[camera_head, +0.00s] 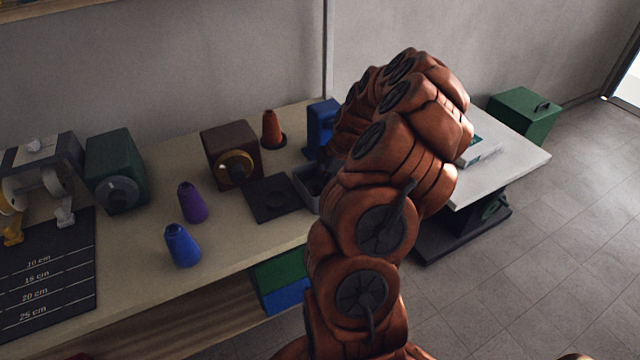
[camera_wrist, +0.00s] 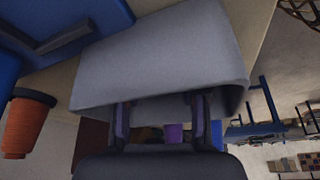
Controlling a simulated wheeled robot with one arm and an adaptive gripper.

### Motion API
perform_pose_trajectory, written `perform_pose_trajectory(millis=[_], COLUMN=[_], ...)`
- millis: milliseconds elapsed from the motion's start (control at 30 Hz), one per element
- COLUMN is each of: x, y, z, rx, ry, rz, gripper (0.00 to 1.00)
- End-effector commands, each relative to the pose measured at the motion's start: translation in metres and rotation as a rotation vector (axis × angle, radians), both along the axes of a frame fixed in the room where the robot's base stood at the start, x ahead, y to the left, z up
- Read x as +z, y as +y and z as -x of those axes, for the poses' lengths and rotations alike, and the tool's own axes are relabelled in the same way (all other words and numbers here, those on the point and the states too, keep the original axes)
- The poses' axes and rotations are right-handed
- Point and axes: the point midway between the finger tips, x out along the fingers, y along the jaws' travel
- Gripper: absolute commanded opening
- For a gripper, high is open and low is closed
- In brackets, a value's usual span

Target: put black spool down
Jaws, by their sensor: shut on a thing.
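My gripper (camera_wrist: 160,115) shows in the wrist view as two dark fingers. They reach to the rim of a grey open bin (camera_wrist: 165,55), and its near wall hides their tips. The black spool cannot be made out in either view; whatever is between the fingertips is hidden by the bin wall. In the head view my arm covers most of the gripper, which is over or in the grey bin (camera_head: 301,178) at the bench's right end.
An orange spool (camera_head: 272,129) stands behind the bin, by a blue box (camera_head: 322,122). Left of the bin are a dark square plate (camera_head: 272,198), a brown box (camera_head: 222,150), a purple spool (camera_head: 191,203) and a blue spool (camera_head: 182,246). The bench front is mostly clear.

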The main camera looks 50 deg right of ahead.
Motion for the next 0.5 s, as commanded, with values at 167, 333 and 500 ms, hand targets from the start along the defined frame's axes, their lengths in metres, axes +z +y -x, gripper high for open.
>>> perform_pose_trajectory(millis=[167, 333, 500], x=[-0.0022, -0.0018, -0.0017], y=[0.0, 0.0, 0.0], z=[0.0, 0.0, 0.0], rx=[0.0, 0.0, 0.0], ry=[0.0, 0.0, 0.0], rz=[0.0, 0.0, 0.0], gripper=[0.46, 0.53, 0.53])
